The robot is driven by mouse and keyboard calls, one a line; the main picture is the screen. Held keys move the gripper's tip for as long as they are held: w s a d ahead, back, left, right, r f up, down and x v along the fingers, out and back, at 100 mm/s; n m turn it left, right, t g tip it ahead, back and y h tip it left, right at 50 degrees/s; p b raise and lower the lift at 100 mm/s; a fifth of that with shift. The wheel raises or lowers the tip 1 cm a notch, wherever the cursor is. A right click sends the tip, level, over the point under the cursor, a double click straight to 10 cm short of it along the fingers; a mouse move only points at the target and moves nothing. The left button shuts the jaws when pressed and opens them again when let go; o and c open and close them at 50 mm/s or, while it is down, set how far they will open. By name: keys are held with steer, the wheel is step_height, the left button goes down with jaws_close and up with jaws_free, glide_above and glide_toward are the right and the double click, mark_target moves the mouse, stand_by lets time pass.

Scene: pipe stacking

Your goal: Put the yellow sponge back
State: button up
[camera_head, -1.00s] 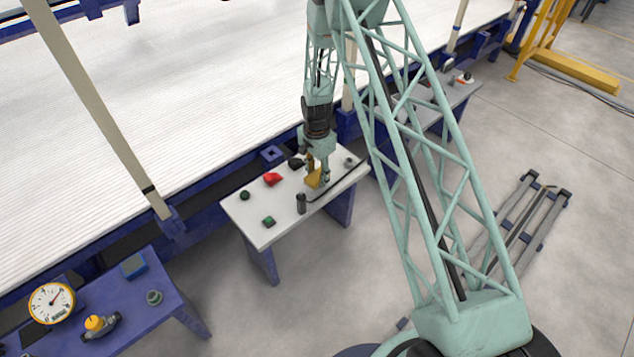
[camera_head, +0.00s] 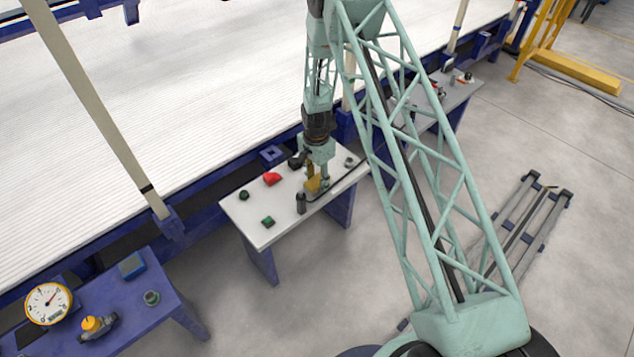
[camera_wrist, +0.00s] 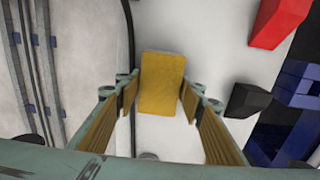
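The yellow sponge (camera_head: 312,185) is at the right part of the small white-topped table (camera_head: 246,228). Whether the sponge's underside touches the table top is hard to tell.
A dark cylinder (camera_head: 301,203) stands just in front of the sponge. A red piece (camera_head: 272,179), a black piece (camera_head: 294,162) and small green pieces (camera_head: 268,222) lie on the table. A dark thin rod (camera_head: 338,178) runs along the right side.

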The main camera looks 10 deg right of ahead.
mark_target(317, 180)
steer(key=o, duration=0.3)
steer(key=shift+r, duration=0.2)
steer(key=shift+r+p, duration=1.3)
steer(key=shift+r, duration=4.7)
steer(key=shift+r, duration=0.1)
